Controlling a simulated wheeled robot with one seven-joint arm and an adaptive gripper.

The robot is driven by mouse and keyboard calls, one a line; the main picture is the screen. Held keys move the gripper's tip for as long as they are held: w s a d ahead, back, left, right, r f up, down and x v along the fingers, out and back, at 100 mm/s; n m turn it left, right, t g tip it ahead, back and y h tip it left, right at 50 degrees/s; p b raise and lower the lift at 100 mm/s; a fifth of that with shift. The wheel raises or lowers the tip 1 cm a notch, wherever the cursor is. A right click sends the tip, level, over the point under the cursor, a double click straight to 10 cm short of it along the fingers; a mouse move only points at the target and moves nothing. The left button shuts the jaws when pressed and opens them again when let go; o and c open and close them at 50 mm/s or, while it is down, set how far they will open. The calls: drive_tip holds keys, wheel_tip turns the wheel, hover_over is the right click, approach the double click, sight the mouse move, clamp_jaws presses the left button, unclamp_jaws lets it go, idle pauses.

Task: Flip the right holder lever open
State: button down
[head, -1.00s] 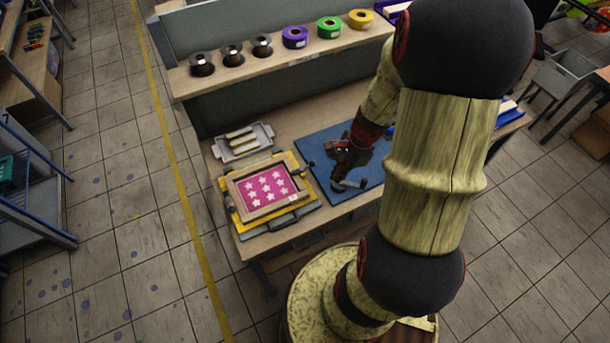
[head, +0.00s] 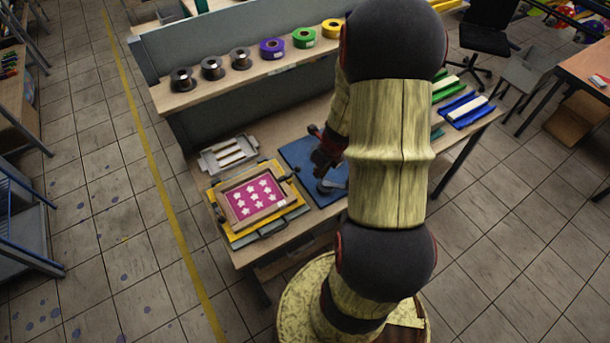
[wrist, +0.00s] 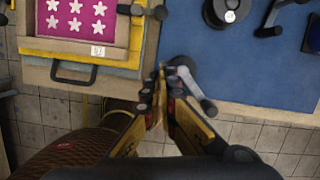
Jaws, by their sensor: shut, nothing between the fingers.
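A wooden frame (head: 229,213) around a pink screen with white stars (head: 256,199) lies on a yellow board (head: 221,228). The right holder lever (wrist: 143,10), a dark bar with rounded black ends, shows at the frame's right side in the wrist view. Another dark lever (head: 212,208) is at the frame's left side. My gripper (wrist: 161,72) is shut and empty. In the wrist view its tips appear below the right lever, between the board and the blue mat, apart from the lever. Its height above the table is hard to tell.
A grey round piece with an arm (wrist: 195,85) appears just right of my fingertips, on the blue mat (wrist: 250,70). A black round piece (wrist: 225,10) is farther back. A grey tray (head: 228,153) stands behind the board. Spools line the shelf (head: 290,68).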

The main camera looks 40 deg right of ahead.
sight(290, 174)
drive_tip(key=b+x, duration=0.3)
drive_tip(key=x, duration=0.7)
drive_tip(key=shift+w+a+f+b, duration=0.1)
drive_tip(key=shift+f+b, duration=0.1)
drive_tip(key=shift+b, duration=0.1)
drive_tip(key=w, duration=0.1)
drive_tip(key=w+r+p, duration=0.1)
drive_tip(key=w, duration=0.1)
drive_tip(key=shift+w+r, duration=0.1)
drive_tip(key=shift+w, duration=0.35)
